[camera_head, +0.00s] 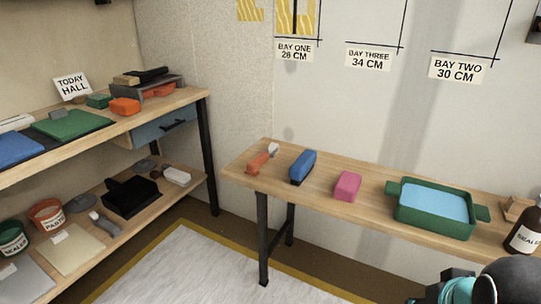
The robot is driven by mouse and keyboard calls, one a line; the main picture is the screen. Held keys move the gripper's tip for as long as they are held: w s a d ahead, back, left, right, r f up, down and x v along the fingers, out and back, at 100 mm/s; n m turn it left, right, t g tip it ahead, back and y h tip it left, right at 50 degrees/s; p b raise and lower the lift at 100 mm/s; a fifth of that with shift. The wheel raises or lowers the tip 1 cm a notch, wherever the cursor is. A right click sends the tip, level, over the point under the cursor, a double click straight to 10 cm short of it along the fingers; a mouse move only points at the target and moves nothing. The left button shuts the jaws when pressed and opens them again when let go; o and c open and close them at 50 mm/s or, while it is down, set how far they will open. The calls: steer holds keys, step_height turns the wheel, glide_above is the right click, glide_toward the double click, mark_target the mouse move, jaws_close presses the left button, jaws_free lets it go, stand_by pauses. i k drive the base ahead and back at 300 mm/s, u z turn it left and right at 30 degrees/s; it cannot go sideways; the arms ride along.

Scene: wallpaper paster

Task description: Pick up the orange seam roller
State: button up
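The orange seam roller (259,162) lies at the left end of the narrow wooden bench (330,185) against the wall. Its orange handle points toward the front left and its pale roller end points toward the back right. It stands clear of the things beside it and nothing covers it. Part of my arm, black with a teal piece, shows at the bottom right corner, well to the right of the seam roller. My gripper's fingers are not in view.
Right of the roller on the bench are a blue block-like tool (302,166), a pink block (347,186), a green tray (432,222) of blue liquid and a dark bottle (525,232). A loaded two-level shelf (195,97) stands left. Pale floor sheet (205,265) lies open in front.

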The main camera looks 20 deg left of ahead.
mark_target(252, 167)
steer(key=u, duration=0.9)
